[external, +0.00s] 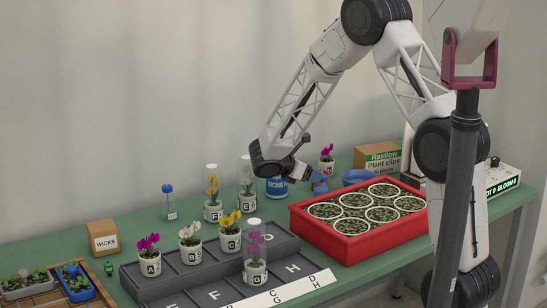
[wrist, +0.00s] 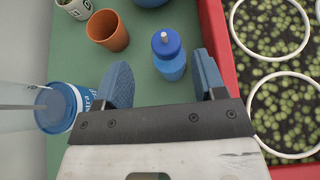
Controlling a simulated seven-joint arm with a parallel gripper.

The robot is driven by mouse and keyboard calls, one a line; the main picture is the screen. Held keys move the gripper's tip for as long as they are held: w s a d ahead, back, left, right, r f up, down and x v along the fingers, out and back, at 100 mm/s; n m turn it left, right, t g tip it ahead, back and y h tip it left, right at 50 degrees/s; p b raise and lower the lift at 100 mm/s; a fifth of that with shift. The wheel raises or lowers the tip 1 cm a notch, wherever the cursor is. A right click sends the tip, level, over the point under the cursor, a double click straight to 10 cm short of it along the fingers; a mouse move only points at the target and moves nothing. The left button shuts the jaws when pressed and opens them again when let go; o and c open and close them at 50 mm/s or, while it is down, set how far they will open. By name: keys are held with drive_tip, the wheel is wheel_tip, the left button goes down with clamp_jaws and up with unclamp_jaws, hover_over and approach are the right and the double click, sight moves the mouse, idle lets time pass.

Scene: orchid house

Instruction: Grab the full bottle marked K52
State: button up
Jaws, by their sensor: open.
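A blue bottle with a blue cap and pale tip (wrist: 172,67) stands upright on the green table in the wrist view, ahead of and between my open fingers. In the external view this bottle (external: 320,188) is just right of my gripper (external: 291,172), partly hidden, beside the red tray. No marking on it is readable. My gripper in the wrist view (wrist: 163,62) is open and empty. A second blue-capped bottle (external: 170,205), with a clear, pale body and a small label I cannot read, stands alone at the table's left back.
The red tray (external: 348,250) with several white rings is close on the right. A blue-lidded tub (wrist: 57,107) is at the left finger; an orange pot (wrist: 108,30) stands beyond.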

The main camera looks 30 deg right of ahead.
sight(321, 192)
drive_tip(key=shift+x, duration=1.05)
drive_tip(key=shift+s+d, duration=0.1)
drive_tip(key=x, duration=0.3)
drive_tip(key=shift+s+d, duration=0.1)
drive_tip(key=shift+s, duration=0.2)
drive_tip(key=shift+x, duration=0.95)
drive_tip(key=shift+c, duration=0.4)
clamp_jaws()
